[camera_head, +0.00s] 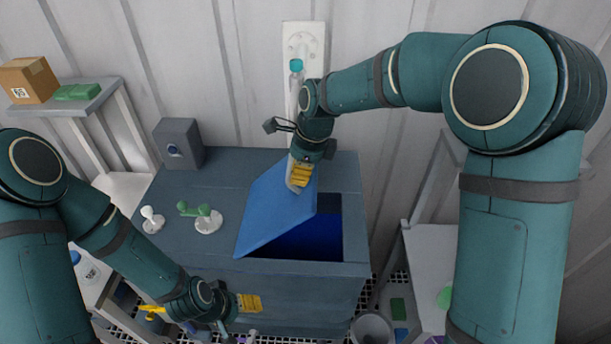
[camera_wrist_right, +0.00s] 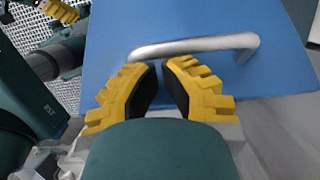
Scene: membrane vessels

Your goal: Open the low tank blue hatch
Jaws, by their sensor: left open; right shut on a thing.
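The blue hatch (camera_head: 275,215) on top of the low grey-blue tank (camera_head: 225,175) is raised and tilted. Part of the dark blue opening (camera_head: 312,243) shows beside it. My right gripper (camera_head: 299,176) is at the hatch's upper edge, shut on its silver handle. In the right wrist view the blue panel (camera_wrist_right: 205,20) fills the background, and the bar handle (camera_wrist_right: 190,46) lies at the tips of my right gripper (camera_wrist_right: 162,68). My left gripper (camera_head: 250,303) is open and empty, low in front of the tank.
Green-handled valve (camera_head: 207,217) and white fitting (camera_head: 152,220) stand on the tank top, left of the hatch. A grey box (camera_head: 180,143) stands at its back left corner. A shelf with a cardboard box (camera_head: 28,80) is at left. A grey bin (camera_head: 371,328) is at front right.

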